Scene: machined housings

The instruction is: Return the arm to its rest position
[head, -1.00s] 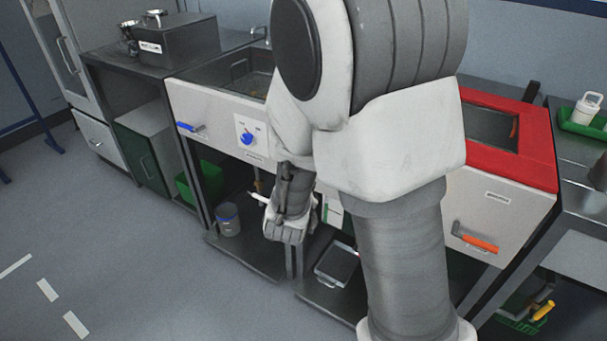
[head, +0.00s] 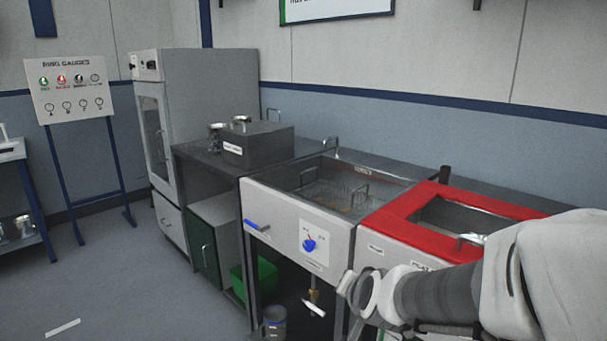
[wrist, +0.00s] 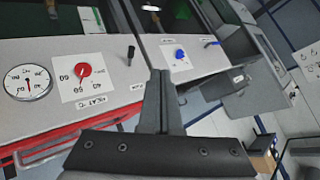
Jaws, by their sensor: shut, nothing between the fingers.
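My arm enters the head view from the lower right, in front of the red-rimmed basin (head: 400,212). Its white and grey links hide part of the bench front. My gripper's fingers are not clear in the head view. In the wrist view my gripper (wrist: 161,76) shows its two fingers pressed together, with nothing between them. Beyond the fingers stands a light panel (wrist: 112,62) with a round gauge (wrist: 28,82), a red dial (wrist: 83,70) and a blue knob (wrist: 180,54). The fingers look apart from the panel, though the distance is hard to tell.
The open basin (head: 325,178) holds a wire basket. A dark lidded box (head: 258,146) stands on the counter left of it. A tall grey cabinet (head: 215,100) and a ring gauge board (head: 68,92) stand further left.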

